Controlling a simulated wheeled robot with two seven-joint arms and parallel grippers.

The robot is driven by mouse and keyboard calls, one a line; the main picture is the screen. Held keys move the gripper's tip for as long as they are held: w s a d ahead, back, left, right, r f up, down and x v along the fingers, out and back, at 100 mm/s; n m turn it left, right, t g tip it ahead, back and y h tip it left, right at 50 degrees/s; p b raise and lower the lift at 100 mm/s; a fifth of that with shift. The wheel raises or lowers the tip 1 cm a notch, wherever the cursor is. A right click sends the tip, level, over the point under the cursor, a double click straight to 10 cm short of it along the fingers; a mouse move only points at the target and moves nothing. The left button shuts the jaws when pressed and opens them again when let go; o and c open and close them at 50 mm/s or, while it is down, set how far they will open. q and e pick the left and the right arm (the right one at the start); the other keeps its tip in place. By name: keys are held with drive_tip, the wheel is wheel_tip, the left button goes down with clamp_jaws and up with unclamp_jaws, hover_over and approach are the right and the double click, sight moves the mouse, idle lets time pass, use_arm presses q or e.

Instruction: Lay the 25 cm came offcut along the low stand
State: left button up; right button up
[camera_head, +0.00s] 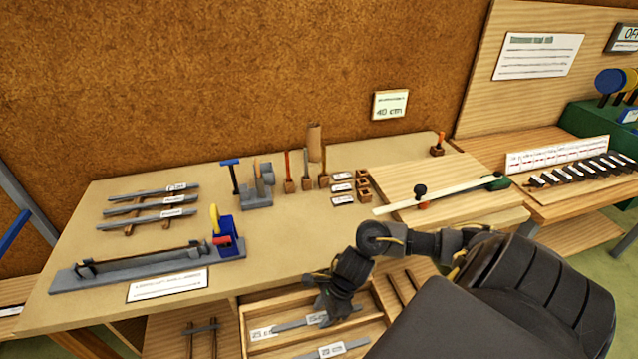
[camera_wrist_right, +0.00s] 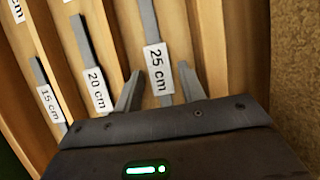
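The 25 cm came offcut is a flat grey strip with a white "25 cm" label, seen in the right wrist view (camera_wrist_right: 150,22). It lies in a compartment of the wooden drawer, where it also shows in the head view (camera_head: 290,326). My right gripper (camera_wrist_right: 158,88) is open, with one finger on each side of the strip near its label. In the head view my right gripper (camera_head: 333,308) is low over the drawer. A pair of dark rails (camera_head: 190,340) with a grey piece across stands low at the left; I cannot tell whether it is the low stand. My left gripper is out of view.
The 20 cm (camera_wrist_right: 88,60) and 15 cm (camera_wrist_right: 42,78) strips lie in neighbouring compartments between wooden dividers. On the bench (camera_head: 290,240) are a rack of grey strips (camera_head: 150,212), a long grey jig (camera_head: 140,265), and upright tools. A board (camera_head: 460,195) carries a pale bar.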

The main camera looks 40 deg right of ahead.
drive_tip(key=shift+c, duration=0.4)
clamp_jaws()
drive_tip(key=shift+r+b, duration=0.3)
drive_tip(key=shift+r, duration=0.35)
drive_tip(key=a+r+p, duration=0.3)
drive_tip(key=a+r, duration=0.8)
drive_tip(key=a, duration=0.3)
drive_tip(key=shift+w+a+r, duration=0.15)
drive_tip(key=shift+w+r, duration=0.1)
drive_tip(key=shift+r, duration=0.15)
